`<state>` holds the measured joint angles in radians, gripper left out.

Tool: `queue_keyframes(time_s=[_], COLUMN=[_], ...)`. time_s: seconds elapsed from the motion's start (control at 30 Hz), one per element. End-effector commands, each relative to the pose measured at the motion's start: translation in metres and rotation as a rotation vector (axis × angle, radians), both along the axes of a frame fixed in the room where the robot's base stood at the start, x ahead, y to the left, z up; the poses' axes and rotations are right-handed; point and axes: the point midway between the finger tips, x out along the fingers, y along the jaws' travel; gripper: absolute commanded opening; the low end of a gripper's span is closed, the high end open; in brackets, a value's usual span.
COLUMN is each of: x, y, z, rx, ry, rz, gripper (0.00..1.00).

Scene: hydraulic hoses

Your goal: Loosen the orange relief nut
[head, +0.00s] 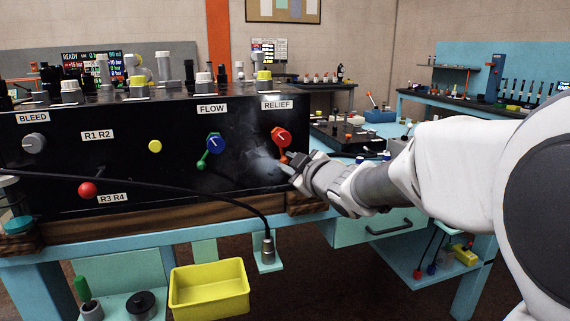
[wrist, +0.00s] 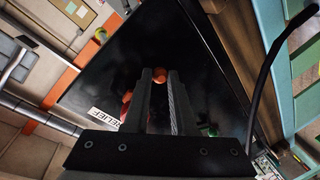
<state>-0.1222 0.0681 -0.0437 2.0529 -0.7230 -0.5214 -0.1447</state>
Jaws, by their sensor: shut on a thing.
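The orange relief nut (head: 284,157) is on the black panel just below the red RELIEF knob (head: 281,136). In the wrist view the round orange end of the nut (wrist: 158,74) shows between my fingertips. My gripper (head: 287,165) reaches in from the right and is shut on the nut. The fingers (wrist: 158,82) hide part of the nut in both views. The red knob also shows in the wrist view (wrist: 126,106), partly behind the left finger, beside the RELIEF label (wrist: 104,118).
A black hose (head: 170,190) runs across the panel front to a fitting (head: 268,247) below. A yellow bin (head: 208,288) sits lower down. A drawer (head: 375,228) is under my arm.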

Motion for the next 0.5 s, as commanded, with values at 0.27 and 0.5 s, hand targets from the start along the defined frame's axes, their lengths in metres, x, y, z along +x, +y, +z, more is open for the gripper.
queue_keyframes(time_s=[0.27, 0.5], x=[0.0, 0.0], y=[-0.0004, -0.0002], z=[-0.0003, -0.0002], rx=[0.001, 0.001], ry=[0.001, 0.001], rz=[-0.001, -0.001], gripper=[0.0, 0.54])
